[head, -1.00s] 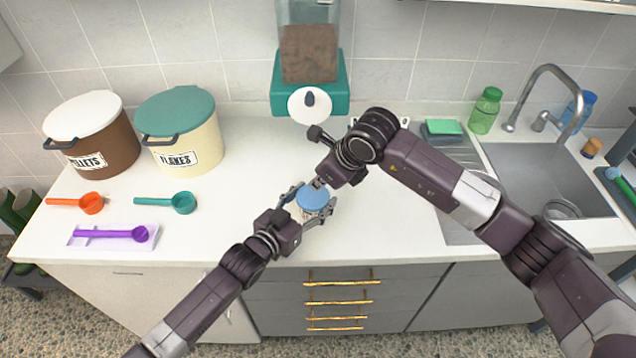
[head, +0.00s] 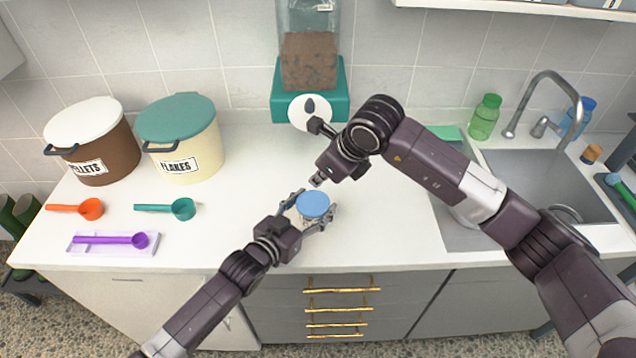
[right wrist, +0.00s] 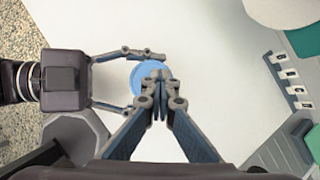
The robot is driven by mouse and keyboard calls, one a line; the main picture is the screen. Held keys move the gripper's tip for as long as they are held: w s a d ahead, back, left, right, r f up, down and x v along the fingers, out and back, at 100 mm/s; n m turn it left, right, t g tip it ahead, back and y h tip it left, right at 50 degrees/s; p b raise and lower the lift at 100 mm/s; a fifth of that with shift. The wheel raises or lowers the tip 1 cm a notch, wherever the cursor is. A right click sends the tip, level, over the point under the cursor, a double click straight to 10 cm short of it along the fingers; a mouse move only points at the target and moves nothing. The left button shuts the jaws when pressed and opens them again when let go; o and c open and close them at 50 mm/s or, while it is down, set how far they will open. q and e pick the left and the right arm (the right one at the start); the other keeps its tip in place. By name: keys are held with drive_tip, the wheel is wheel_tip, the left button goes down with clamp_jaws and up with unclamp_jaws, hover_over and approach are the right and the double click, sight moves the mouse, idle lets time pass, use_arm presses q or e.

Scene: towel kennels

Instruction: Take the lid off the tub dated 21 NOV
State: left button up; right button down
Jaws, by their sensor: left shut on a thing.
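A small tub (head: 309,222) with a round blue lid (head: 313,205) is near the counter's front edge. The lid sits on it, and I cannot read any date. My left gripper (head: 309,208) is shut around the tub's sides; in the right wrist view its two fingers (right wrist: 142,82) flank the blue lid (right wrist: 150,72). My right gripper (head: 317,182) is just behind and above the lid, apparently apart from it. Its fingertips (right wrist: 157,82) are together with nothing visible between them, and they cover part of the lid in the right wrist view.
A teal-based dispenser (head: 335,95) is behind; the sink (head: 545,170) is right. A rack with several white tags (right wrist: 290,82) shows in the right wrist view.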

use_arm(q)
drive_tip(key=o, duration=1.7)
drive_tip(key=shift+o, duration=0.2)
use_arm(e)
drive_tip(key=shift+r, duration=0.95)
use_arm(q)
drive_tip(key=v, duration=1.2)
